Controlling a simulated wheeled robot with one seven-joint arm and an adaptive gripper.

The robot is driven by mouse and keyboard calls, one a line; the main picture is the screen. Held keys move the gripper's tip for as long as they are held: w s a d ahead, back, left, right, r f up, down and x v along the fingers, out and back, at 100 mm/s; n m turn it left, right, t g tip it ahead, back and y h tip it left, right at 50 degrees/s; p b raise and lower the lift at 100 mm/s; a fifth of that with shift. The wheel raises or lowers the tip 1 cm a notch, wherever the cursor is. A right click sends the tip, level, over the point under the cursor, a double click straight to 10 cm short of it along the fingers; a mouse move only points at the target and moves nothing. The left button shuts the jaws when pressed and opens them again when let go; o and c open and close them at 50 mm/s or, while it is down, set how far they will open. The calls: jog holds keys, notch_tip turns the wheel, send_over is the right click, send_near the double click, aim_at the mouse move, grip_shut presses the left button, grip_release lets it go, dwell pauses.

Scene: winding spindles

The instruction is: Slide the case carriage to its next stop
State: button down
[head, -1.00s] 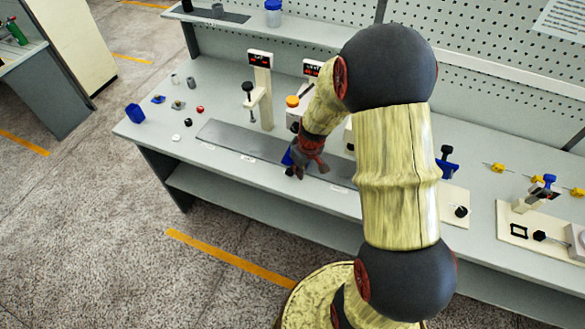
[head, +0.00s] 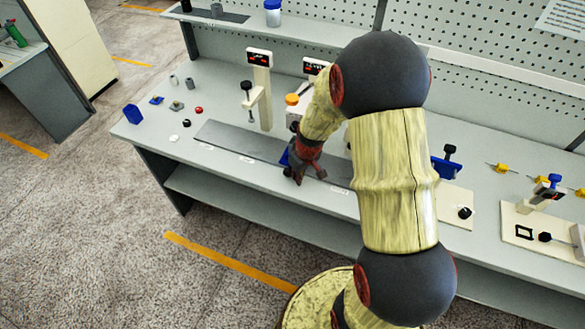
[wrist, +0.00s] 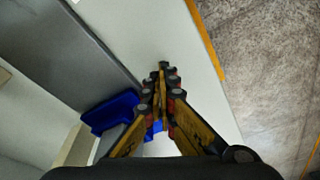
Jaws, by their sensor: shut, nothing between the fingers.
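The case carriage seems to be the blue part (head: 284,158) at the grey metal track (head: 225,135), mostly hidden by my gripper in the head view. In the wrist view the blue part (wrist: 108,113) lies left of my fingers, beside the dark track (wrist: 75,45). A smaller bit of blue shows between the finger bases. My gripper (head: 300,178) is low over the bench front, next to the carriage. In the wrist view its fingertips (wrist: 163,68) are together with nothing between them. Whether a finger touches the carriage cannot be told.
A post with a red display (head: 259,60) and a box with an orange knob (head: 293,100) stand behind the track. Small parts and a blue bin (head: 132,114) sit at left. My arm hides the bench's middle.

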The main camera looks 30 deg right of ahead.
aim_at(211, 152)
jog(key=shift+w+a+p, duration=0.35)
jog(key=shift+w+a, duration=1.15)
jog(key=shift+w, duration=0.4)
jog(key=shift+w+a+p, duration=0.35)
jog(key=shift+w+a, duration=1.15)
jog(key=shift+w, duration=0.45)
jog(key=shift+w+a+p, duration=0.35)
jog(key=shift+w+a, duration=1.15)
jog(key=shift+w, duration=0.4)
jog(key=shift+w+a+f+b, duration=0.1)
jog(key=shift+w+a+b, duration=0.05)
jog(key=shift+w+a, duration=2.3)
jog(key=shift+w+a+r+b, duration=0.1)
jog(key=shift+w+a+b, duration=0.1)
jog(key=shift+w+a, duration=2.25)
jog(key=shift+w+a+f+b, duration=0.15)
jog(key=shift+w+a, duration=1.35)
jog(key=shift+w, duration=1.85)
jog(key=shift+w+a+r, duration=0.1)
jog(key=shift+r, duration=0.1)
jog(key=shift+r, duration=0.1)
